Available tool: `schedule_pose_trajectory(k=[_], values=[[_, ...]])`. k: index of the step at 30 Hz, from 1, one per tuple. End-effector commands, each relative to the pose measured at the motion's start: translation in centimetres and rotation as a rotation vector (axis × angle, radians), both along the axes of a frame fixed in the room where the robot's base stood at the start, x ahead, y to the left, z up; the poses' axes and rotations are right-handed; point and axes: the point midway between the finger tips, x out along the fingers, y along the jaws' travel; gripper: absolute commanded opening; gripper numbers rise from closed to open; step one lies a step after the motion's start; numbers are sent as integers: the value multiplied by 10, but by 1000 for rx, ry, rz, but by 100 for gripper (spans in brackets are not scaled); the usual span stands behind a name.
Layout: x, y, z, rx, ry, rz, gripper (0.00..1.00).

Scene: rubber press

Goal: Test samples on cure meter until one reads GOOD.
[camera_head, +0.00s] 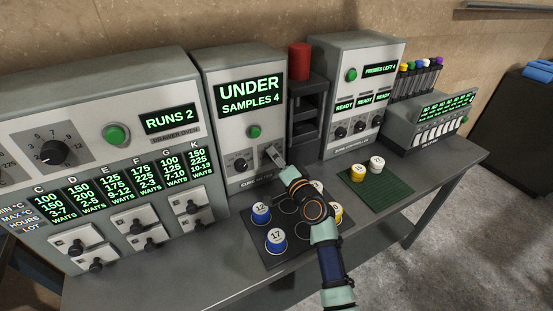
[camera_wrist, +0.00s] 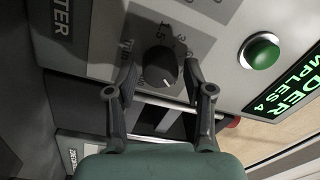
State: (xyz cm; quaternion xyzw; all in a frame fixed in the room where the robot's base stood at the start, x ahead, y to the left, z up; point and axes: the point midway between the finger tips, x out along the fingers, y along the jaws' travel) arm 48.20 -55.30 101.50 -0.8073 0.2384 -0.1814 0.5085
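The cure meter (camera_head: 218,92) is a grey box whose screen (camera_head: 250,97) reads "UNDER" and "SAMPLES 4". Below the screen are a green button (camera_head: 254,131) and a black dial (camera_head: 240,165). My gripper (camera_head: 272,155) is close to the meter's lower front, right of the dial in the head view. In the wrist view its two fingers (camera_wrist: 161,75) are spread and empty, with the dial (camera_wrist: 161,67) seen between them; I see no contact. Blue-sided sample cups marked 12 (camera_head: 261,213) and 17 (camera_head: 276,241) stand on a dark mat. My arm partly hides other cups there, including a yellow one (camera_head: 336,212).
A green mat (camera_head: 385,189) at right holds a yellow-sided cup (camera_head: 357,172) and a white cup (camera_head: 376,164). An oven panel (camera_head: 95,135) stands left. A dark rack with a red cylinder (camera_head: 299,61) and a "READY" machine (camera_head: 362,55) stand right of the meter.

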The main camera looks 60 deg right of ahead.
Motion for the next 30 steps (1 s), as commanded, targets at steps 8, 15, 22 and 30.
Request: schedule_pose_trajectory(k=[8, 15, 22, 30], values=[[0, 0, 0, 0, 0, 0, 63], [-21, 14, -3, -1, 2, -1, 63], [-69, 47, -6, 0, 2, -2, 63], [-98, 68, -6, 0, 0, 0, 63]])
